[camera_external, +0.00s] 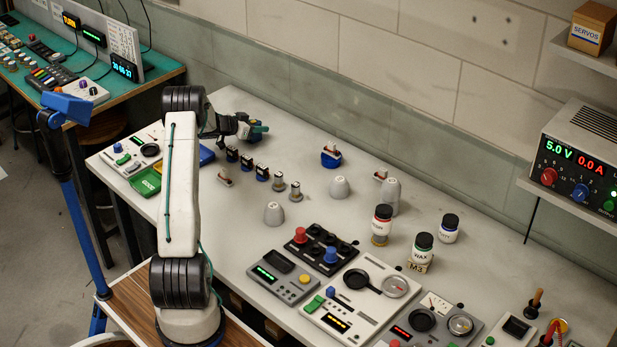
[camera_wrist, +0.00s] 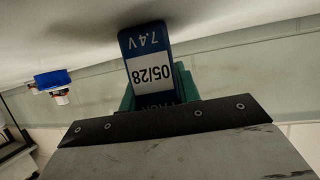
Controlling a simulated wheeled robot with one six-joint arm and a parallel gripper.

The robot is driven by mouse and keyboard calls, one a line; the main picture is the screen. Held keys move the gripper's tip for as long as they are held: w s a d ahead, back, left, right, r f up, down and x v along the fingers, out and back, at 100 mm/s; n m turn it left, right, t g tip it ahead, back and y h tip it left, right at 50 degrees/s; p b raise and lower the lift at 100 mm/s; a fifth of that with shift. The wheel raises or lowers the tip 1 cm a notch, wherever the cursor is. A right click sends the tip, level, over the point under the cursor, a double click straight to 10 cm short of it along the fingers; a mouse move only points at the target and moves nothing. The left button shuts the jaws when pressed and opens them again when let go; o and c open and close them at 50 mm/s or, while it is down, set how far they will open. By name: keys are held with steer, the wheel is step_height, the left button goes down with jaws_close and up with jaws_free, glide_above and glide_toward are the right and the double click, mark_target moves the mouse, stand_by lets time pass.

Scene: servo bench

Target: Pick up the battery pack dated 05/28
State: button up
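The battery pack (camera_wrist: 142,45) is blue with a white label reading 05/28 and 7.4V, upside down in the wrist view. My gripper (camera_wrist: 160,92) has teal fingers showing on both sides of the pack, with the pack lined up between or just in front of them. Whether the fingers press on it is not clear. In the external view my gripper (camera_external: 257,130) is low over the back left of the bench, and the pack cannot be made out there.
Several small upright parts (camera_external: 262,172) stand in front of my gripper on the bench. A blue-based part (camera_external: 331,157) stands to the right; it also shows in the wrist view (camera_wrist: 52,80). Grey cups (camera_external: 340,187), bottles (camera_external: 422,246) and instrument panels (camera_external: 357,298) lie further right. The wall is close behind.

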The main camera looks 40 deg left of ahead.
steer(key=c, duration=0.3)
steer(key=shift+r, duration=0.1)
